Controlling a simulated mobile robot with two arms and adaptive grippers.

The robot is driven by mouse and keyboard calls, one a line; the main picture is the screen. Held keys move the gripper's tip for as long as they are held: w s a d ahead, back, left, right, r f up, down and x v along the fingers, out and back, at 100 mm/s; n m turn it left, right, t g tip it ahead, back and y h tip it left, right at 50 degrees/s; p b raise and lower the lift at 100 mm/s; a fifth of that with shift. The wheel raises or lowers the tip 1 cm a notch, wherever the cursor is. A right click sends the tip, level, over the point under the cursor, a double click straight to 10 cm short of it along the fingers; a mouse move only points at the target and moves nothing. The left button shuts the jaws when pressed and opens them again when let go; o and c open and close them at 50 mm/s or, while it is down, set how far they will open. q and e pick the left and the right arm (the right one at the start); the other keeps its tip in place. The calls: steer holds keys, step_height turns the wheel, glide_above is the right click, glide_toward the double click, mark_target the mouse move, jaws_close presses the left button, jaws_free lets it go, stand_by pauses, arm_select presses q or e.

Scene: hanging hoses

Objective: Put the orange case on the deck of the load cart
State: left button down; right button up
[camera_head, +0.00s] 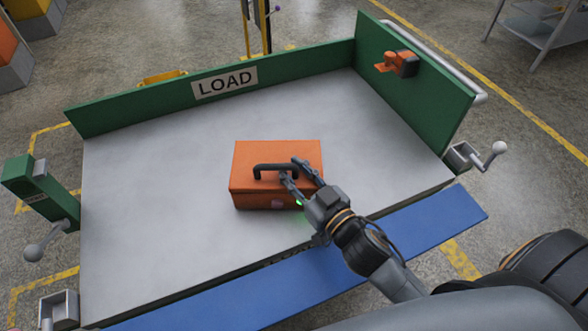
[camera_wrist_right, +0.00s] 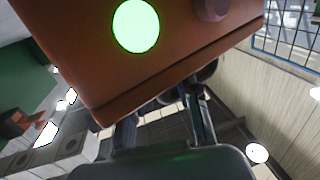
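The orange case (camera_head: 250,187) appears to rest upright on the grey deck (camera_head: 150,205) of the load cart, near its middle. Its black handle (camera_head: 268,168) stands up on top. My right gripper (camera_head: 290,168) is at the right end of the handle, its two fingers spread apart with the handle end seemingly between them; contact is unclear. In the right wrist view the case (camera_wrist_right: 150,60) fills the top, with a bright green light spot on it, and the gripper's fingers (camera_wrist_right: 165,112) show apart below it. My left gripper is out of view.
Green walls with a LOAD sign (camera_head: 224,82) edge the deck's back and right. An orange and black fitting (camera_head: 398,63) sits on the right wall. A blue flap (camera_head: 425,225) runs along the front edge. The deck around the case is clear.

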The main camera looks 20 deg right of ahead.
steer(key=shift+r, duration=0.15)
steer(key=shift+s, duration=0.25)
steer(key=b+v, duration=0.2)
steer(key=v, duration=0.8)
steer(key=shift+f, duration=0.2)
steer(key=shift+v, duration=0.8)
steer(key=shift+r, duration=0.15)
